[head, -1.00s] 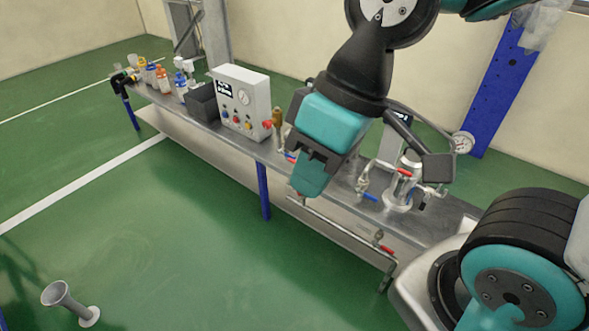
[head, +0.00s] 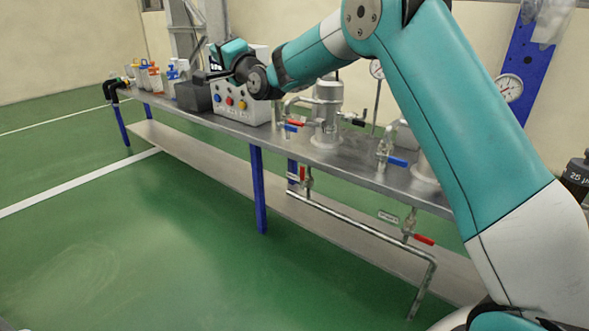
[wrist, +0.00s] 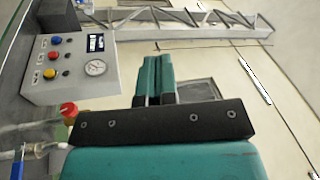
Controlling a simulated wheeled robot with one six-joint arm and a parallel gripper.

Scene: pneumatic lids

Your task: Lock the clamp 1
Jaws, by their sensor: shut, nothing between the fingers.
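My gripper (head: 230,52) is raised beside the control box in the head view. In the wrist view its teal fingers (wrist: 157,78) are together and empty, pointing away from the camera. A steel vessel (head: 327,108) stands on the bench to the right of the gripper, apart from it. A second vessel (head: 426,170) is mostly hidden behind my arm. I cannot make out which part is clamp 1, or whether it is locked.
The control box (head: 240,105) stands on the long bench (head: 350,163); it also shows in the wrist view (wrist: 60,68). Red and blue valve handles, pipes and a gauge (head: 509,88) are near the vessels. Several bottles (head: 150,76) stand at the far left. The green floor in front is clear.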

